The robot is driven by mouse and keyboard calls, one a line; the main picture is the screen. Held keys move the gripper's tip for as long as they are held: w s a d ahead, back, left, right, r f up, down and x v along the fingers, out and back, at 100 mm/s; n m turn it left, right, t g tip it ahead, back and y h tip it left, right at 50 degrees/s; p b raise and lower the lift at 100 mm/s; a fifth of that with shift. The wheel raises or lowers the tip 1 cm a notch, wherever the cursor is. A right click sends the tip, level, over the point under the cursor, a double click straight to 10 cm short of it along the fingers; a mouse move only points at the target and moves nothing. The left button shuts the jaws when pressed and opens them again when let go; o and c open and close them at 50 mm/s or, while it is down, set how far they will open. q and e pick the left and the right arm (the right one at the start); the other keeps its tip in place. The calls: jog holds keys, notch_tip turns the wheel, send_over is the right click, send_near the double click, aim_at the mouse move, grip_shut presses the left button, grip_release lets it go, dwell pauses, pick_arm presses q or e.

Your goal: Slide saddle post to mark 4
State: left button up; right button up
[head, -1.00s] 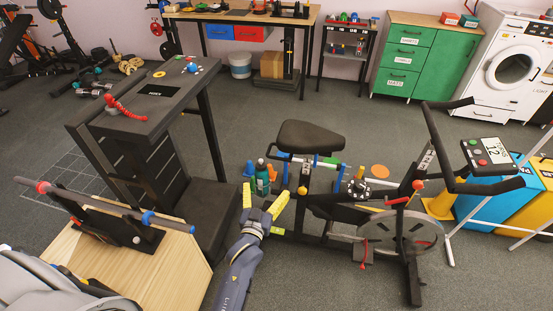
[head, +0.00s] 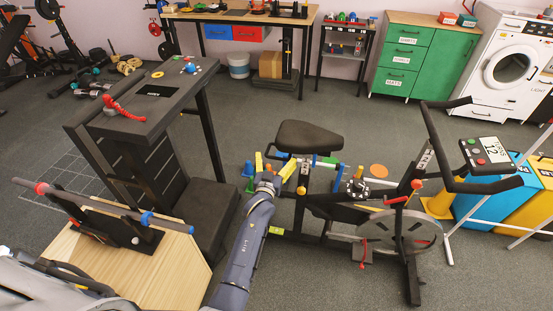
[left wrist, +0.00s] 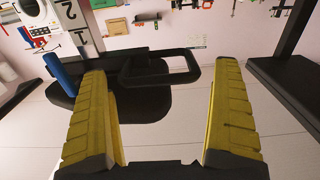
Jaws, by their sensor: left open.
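The exercise bike's black saddle (head: 308,137) sits on its post, left of the handlebar. In the left wrist view the saddle (left wrist: 125,102) appears upside down, with a pale post (left wrist: 78,25) bearing a dark 2. A black loop handle (left wrist: 165,68) shows between the fingers in that view, with clear space around it. A blue cylinder (left wrist: 60,72) is beside the left finger. My left gripper (head: 273,167) has yellow fingers, is open and empty, and is just left of and below the saddle. Mark 4 cannot be made out. My right gripper is out of view.
The bike's flywheel (head: 400,232) and handlebar (head: 490,185) stand to the right. A black bench (head: 205,215) and a wooden box (head: 185,255) are left of my arm.

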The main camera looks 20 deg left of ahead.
pick_arm(q)
jog(key=shift+w, duration=0.45)
grip_shut()
dwell(0.6)
dwell(0.7)
